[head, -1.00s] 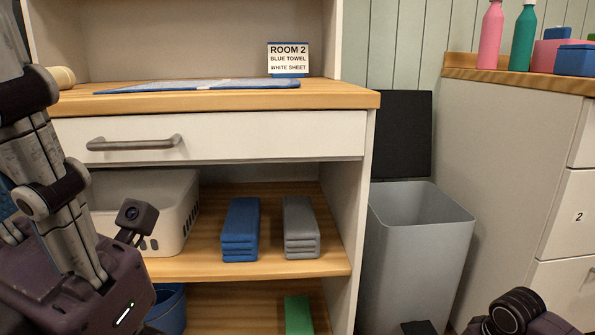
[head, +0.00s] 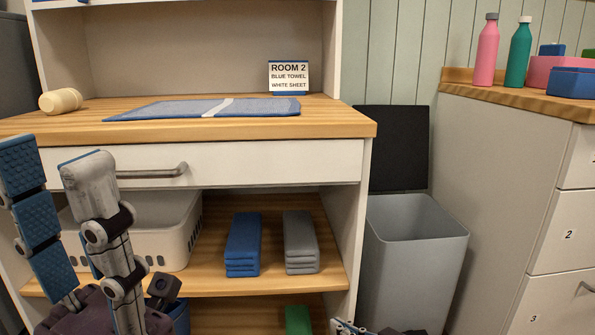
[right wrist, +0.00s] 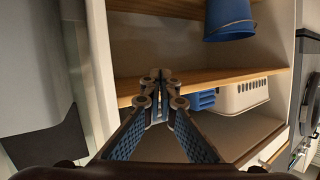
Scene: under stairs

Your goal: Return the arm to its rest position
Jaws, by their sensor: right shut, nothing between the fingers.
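My left gripper (head: 52,165) stands at the left in the head view, fingers pointing up and spread apart, with nothing between them. It is in front of the shelf unit's drawer and white basket. My right gripper (right wrist: 158,78) is shut and empty in the right wrist view, its fingertips together in front of a shelf edge. In the head view only a small part of my right arm shows at the bottom edge, right of centre; its fingers cannot be made out there.
Below are a white basket (head: 182,235), blue towels (head: 243,245) and grey towels (head: 300,243). An open grey bin (head: 415,265) stands right.

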